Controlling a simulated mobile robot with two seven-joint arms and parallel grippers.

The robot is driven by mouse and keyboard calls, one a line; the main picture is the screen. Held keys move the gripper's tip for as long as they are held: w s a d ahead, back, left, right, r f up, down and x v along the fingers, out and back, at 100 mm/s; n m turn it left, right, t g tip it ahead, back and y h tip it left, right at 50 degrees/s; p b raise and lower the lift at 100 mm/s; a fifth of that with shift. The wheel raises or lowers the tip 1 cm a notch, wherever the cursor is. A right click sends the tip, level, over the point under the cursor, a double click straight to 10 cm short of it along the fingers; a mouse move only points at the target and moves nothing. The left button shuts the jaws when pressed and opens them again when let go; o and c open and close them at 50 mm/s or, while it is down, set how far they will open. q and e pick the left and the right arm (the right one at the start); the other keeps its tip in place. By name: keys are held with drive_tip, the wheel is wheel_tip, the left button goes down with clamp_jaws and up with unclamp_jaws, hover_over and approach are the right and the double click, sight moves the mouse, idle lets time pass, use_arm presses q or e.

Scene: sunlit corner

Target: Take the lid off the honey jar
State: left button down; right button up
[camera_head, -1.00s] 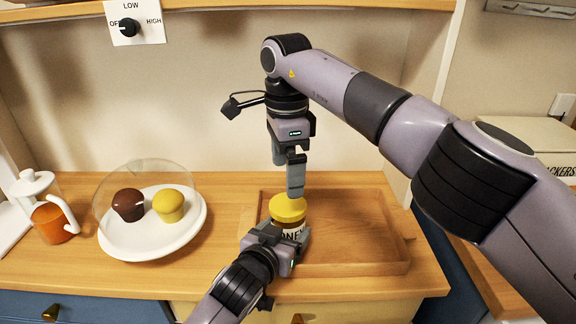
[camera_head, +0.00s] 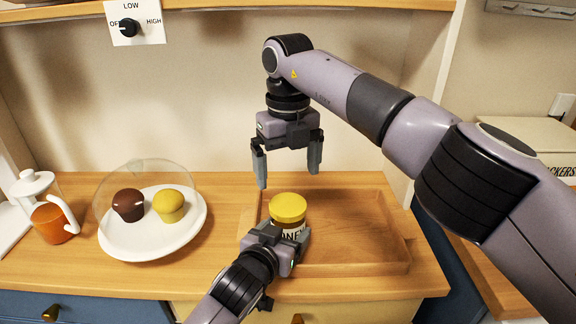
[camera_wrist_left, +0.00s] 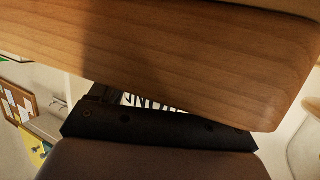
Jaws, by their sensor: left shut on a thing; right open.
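The honey jar (camera_head: 291,228) stands upright at the left side of the wooden tray, its label partly hidden by my left gripper. Its yellow lid (camera_head: 287,206) sits on top of it. My left gripper (camera_head: 291,243) is shut on the jar's body from the front, below the lid. In the left wrist view, a strip of the lettered label (camera_wrist_left: 150,103) shows between wood and the dark gripper part. My right gripper (camera_head: 288,176) points down above and behind the lid, fingers spread wide, empty and apart from the jar.
The wooden tray (camera_head: 355,254) has free room right of the jar. An orange-filled jug (camera_head: 53,222) is at the far left. A dial panel (camera_head: 134,22) hangs above.

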sight(288, 204)
drive_tip(key=shift+f+m, duration=0.3)
drive_tip(key=shift+f, duration=0.1)
wheel_tip(288, 204, down, 7)
drive_tip(key=shift+f, duration=0.15)
drive_tip(key=c, duration=1.1)
drive_tip(key=shift+n, duration=1.4)
drive_tip(key=shift+r, duration=1.15)
